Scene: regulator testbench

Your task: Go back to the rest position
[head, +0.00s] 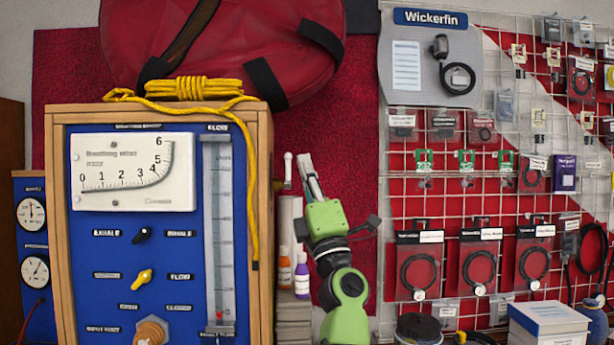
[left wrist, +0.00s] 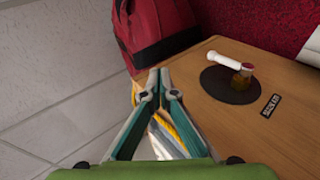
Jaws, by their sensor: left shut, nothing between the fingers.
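My left gripper (head: 306,160) is raised in the middle of the head view, fingers pointing up, just right of the wooden test bench with the blue panel (head: 110,262). Its fingers are shut with nothing held. In the left wrist view the teal fingers (left wrist: 157,75) meet at their tips beside a wooden surface (left wrist: 245,125); I see no contact. Something yellow and white shows behind the fingers, too covered to identify. My right gripper is not in view.
Yellow rope (head: 195,88) lies on the bench top and hangs down its right side. Small bottles (head: 302,275) stand close left of my arm. A wire grid rack (head: 465,210) with hung parts is on the right. A red bag (left wrist: 165,30) is near the fingers.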

